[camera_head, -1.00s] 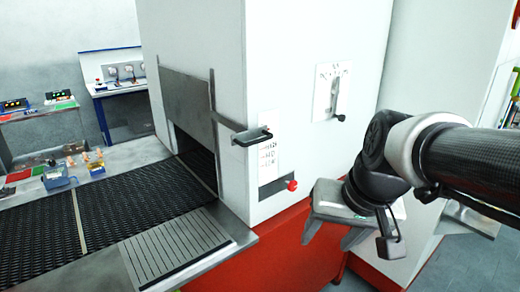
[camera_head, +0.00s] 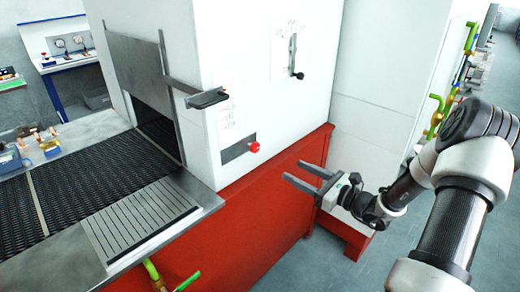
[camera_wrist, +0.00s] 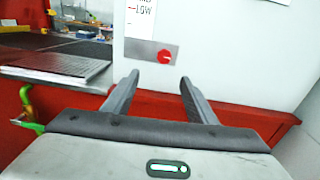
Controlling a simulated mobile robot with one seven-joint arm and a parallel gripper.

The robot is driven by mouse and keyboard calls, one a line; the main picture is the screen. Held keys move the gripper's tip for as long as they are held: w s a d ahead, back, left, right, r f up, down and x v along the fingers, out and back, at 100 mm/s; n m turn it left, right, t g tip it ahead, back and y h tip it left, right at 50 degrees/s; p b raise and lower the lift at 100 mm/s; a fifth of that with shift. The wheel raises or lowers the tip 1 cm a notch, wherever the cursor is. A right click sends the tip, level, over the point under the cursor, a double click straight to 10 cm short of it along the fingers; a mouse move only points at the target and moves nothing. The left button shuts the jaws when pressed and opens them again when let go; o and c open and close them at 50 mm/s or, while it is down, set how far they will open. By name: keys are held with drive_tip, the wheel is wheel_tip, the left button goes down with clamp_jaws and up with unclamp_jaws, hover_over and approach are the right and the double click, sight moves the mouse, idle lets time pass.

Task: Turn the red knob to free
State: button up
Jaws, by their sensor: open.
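The red knob (camera_head: 254,147) sits on a small grey plate (camera_head: 238,148) low on the white machine's side, under a printed label (camera_head: 227,122). In the wrist view the knob (camera_wrist: 165,56) shows ahead of and above my gripper's fingertips, roughly centred between them. My gripper (camera_head: 300,174) is open and empty, its two fingers pointing left toward the machine. It is apart from the knob, to its right and a little lower in the head view. In the wrist view both fingers (camera_wrist: 160,84) are spread wide. The label's words are mostly too small to read.
A black-ended handle (camera_head: 207,98) juts out above the knob. A lever (camera_head: 293,58) is on the panel higher up. The red machine base (camera_head: 240,235) lies below. The mesh belt (camera_head: 85,175) runs at left. Green and yellow pipes (camera_head: 436,115) stand at right.

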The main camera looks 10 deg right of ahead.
drive_tip(key=p, duration=0.2)
approach(257, 149)
drive_tip(key=shift+m+t, duration=0.3)
drive_tip(key=x, duration=0.8)
drive_tip(key=shift+w+a+f, duration=0.1)
drive_tip(key=shift+a+f, duration=0.05)
drive_tip(key=shift+a, duration=0.15)
drive_tip(key=c, duration=1.1)
